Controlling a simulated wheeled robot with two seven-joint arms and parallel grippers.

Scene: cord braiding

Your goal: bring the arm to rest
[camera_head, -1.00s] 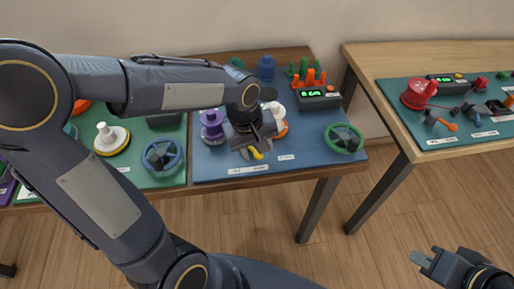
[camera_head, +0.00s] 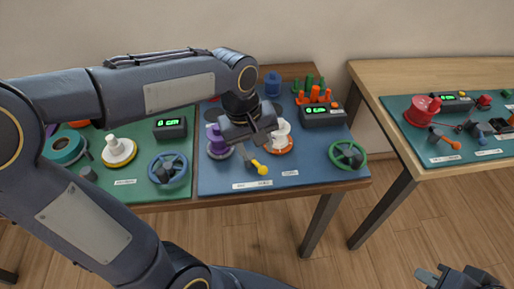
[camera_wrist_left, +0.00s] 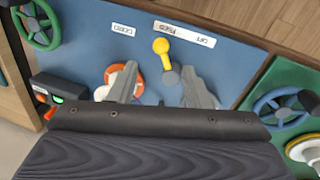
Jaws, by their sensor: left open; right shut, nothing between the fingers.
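My left gripper (camera_head: 257,143) is open over the blue board (camera_head: 215,178) on the dark wooden table. A yellow-knobbed lever (camera_head: 261,169) stands just in front of it, apart from the fingers. In the left wrist view the open fingers (camera_wrist_left: 162,84) have nothing between their tips, and the yellow knob (camera_wrist_left: 161,46) shows beyond them. My left arm spans the left of the head view and hides part of the boards. My right gripper (camera_head: 432,276) is shut and empty at the lower right, over the floor.
A purple spool (camera_head: 218,149), a white-and-orange spool (camera_head: 281,140), a counter box (camera_head: 323,115) and a green handwheel (camera_head: 347,156) surround the left gripper. A green board (camera_head: 125,194) lies to the left. A second table (camera_head: 373,108) stands right, past a gap.

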